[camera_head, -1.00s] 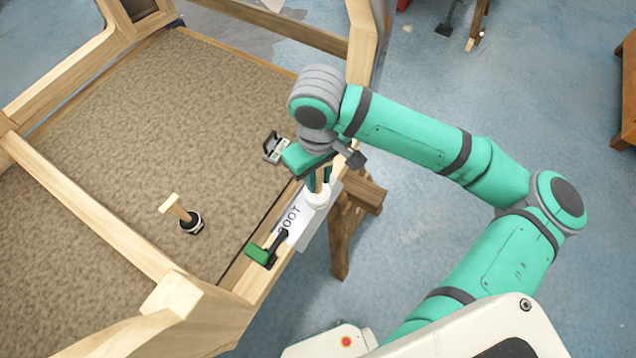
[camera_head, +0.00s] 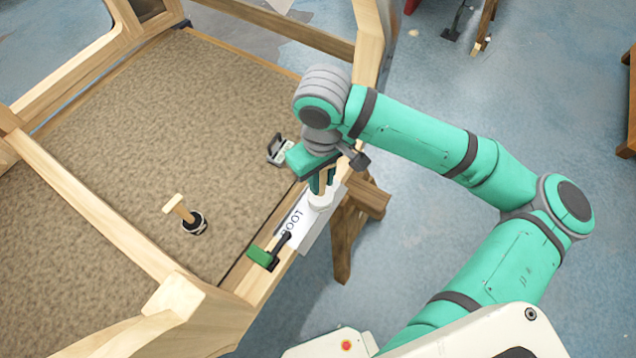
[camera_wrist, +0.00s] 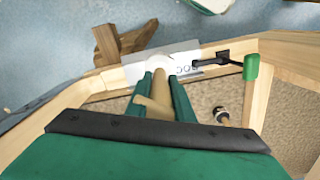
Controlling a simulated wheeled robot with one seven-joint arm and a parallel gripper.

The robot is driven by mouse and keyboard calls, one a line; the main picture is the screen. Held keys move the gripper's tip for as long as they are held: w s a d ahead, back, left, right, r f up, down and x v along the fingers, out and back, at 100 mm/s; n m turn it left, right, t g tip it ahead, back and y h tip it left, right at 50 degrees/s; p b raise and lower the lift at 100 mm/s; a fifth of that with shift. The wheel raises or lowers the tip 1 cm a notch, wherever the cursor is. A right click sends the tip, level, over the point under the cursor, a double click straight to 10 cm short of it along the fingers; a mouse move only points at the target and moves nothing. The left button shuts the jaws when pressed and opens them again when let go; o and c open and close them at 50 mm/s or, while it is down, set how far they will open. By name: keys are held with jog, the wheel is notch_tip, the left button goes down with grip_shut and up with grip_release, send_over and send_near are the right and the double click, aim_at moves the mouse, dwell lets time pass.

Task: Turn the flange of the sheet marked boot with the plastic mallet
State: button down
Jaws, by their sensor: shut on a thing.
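The metal sheet marked BOOT (camera_head: 308,228) lies on the wooden rail at the frame's right edge, part of it reaching out past the rail; it also shows in the wrist view (camera_wrist: 135,74). My gripper (camera_head: 321,184) is shut on the wooden handle of the plastic mallet, pointing down. The mallet's white head (camera_head: 322,199) is at the sheet, over its outer part; I cannot tell whether it touches. In the wrist view the handle (camera_wrist: 160,92) runs between the green fingers (camera_wrist: 161,98). The bend of the flange is not clear.
A green-handled clamp (camera_head: 264,256) sits at the sheet's near end, and another clamp-like item (camera_head: 279,150) lies beyond my gripper. A wooden trestle (camera_head: 352,225) stands below the rail.

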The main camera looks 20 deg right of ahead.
aim_at(321, 198)
jog(key=shift+s+d, duration=0.1)
jog(key=shift+s, duration=0.05)
jog(key=f, duration=0.9)
jog(key=shift+a+f, duration=0.15)
jog(key=shift+a, duration=0.1)
jog(key=shift+d+r, duration=0.15)
jog(key=shift+r, duration=0.05)
notch_tip(321, 198, up, 9)
jog(key=shift+f, duration=0.2)
dwell(0.3)
notch_tip(321, 198, down, 9)
jog(key=shift+f, duration=0.15)
notch_tip(321, 198, up, 9)
jog(key=shift+f, duration=0.1)
